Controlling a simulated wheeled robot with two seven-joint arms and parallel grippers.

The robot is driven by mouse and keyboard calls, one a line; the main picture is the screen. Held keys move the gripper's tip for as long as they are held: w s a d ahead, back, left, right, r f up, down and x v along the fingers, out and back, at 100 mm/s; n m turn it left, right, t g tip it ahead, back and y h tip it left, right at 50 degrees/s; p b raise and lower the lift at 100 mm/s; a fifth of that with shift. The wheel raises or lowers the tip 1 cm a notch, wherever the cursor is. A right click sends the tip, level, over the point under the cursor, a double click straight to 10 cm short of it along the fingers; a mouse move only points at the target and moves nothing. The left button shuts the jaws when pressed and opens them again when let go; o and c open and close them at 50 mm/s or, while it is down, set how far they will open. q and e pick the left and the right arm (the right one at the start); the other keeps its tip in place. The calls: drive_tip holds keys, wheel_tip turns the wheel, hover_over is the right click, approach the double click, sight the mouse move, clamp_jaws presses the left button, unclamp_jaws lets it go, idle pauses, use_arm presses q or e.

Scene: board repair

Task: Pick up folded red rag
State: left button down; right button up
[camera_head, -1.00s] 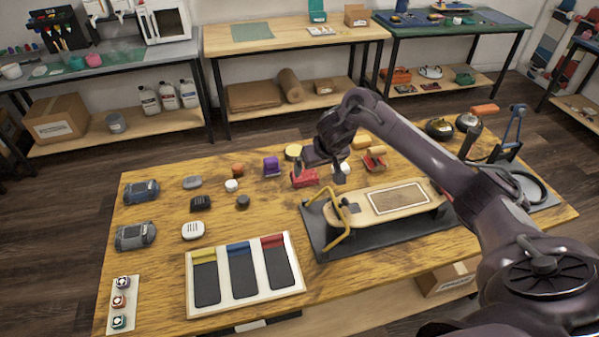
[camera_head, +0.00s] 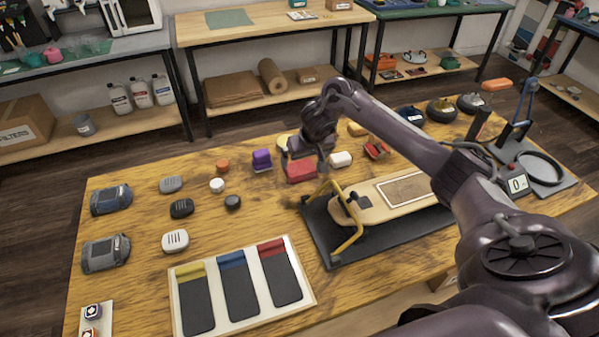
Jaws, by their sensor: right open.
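The folded red rag (camera_head: 301,172) is a small red block-like bundle on the wooden workbench, near the middle of the head view. My right gripper (camera_head: 306,165) comes over it from above, fingers pointing down. Its fingers are apart, one near the rag's left end and one near its right end. The gripper partly hides the rag's top, and I cannot tell whether the fingers touch it. My left gripper is not in view.
A three-slot tray (camera_head: 179,307) lies at the front.

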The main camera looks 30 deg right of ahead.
drive_tip(key=x, duration=0.5)
drive_tip(key=shift+w+a+f, duration=0.2)
drive_tip(key=shift+w+f, duration=0.05)
drive_tip(key=shift+f, duration=0.05)
drive_tip(key=c, duration=0.9)
drive_tip(key=shift+r, duration=0.1)
wheel_tip(320, 180, up, 12)
wheel_tip(320, 180, up, 8)
drive_tip(key=p, duration=0.6)
hover_over(301, 167)
drive_tip(key=shift+s+a, duration=0.15)
drive_tip(key=shift+s, duration=0.05)
